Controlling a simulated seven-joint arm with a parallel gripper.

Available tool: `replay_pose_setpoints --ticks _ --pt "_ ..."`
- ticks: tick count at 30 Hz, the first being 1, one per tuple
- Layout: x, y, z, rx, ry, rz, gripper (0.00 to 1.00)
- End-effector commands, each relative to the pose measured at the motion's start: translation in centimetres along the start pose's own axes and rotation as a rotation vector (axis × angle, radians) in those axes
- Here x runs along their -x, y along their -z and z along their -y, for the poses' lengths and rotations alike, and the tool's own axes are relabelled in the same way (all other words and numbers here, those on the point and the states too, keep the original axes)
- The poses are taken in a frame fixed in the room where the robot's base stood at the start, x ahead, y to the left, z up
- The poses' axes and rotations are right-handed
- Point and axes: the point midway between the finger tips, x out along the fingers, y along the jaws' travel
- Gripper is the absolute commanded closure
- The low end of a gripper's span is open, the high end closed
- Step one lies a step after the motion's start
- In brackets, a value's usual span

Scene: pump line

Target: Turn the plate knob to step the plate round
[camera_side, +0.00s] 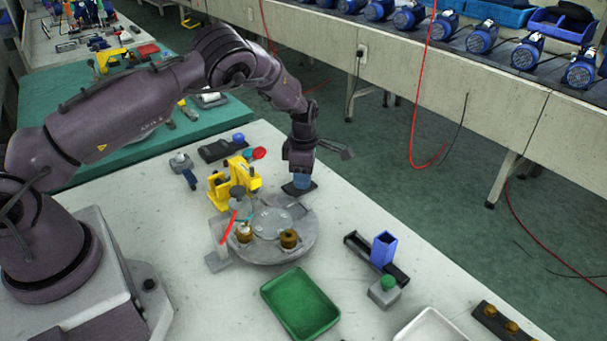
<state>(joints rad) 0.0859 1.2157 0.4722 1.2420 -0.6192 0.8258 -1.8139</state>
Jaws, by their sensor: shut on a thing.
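The round grey plate (268,252) lies on the white table near the middle of the view. It carries two brass-brown pieces, one at the front left (244,234) and one at the front right (289,239). A blue knob (301,183) stands on a dark base (298,190) at the plate's far right side. My gripper (301,177) points down over the knob and is shut on it. The fingers are small and dark here, and they partly hide the knob's top.
A yellow fixture (238,181) and a red lever (229,227) stand at the plate's left. A green tray (300,304) lies in front. A blue box (383,249) on a black rail and a green-button box (387,289) are to the right.

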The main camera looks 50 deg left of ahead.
Motion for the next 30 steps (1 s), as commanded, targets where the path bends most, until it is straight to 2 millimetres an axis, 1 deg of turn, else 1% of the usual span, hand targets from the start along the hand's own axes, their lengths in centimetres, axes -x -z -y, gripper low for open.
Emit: replay_pose_setpoints --ticks 11,12,14,15,24,26,29,30 --pt "0.1 0.0 0.0 0.003 0.000 0.000 0.86" --pt "0.1 0.0 0.0 0.003 0.000 0.000 0.56" --pt "0.1 0.0 0.0 0.002 0.000 0.000 0.42" --pt "0.1 0.0 0.0 0.002 0.000 0.000 0.38" --pt "0.3 0.0 0.0 0.002 -0.001 0.000 0.38" --pt "0.7 0.0 0.0 0.002 -0.002 0.001 0.38" --pt "2.2 -0.1 -0.1 0.002 -0.004 0.003 0.38" --pt "3.0 -0.1 0.0 0.002 -0.003 0.003 0.38"
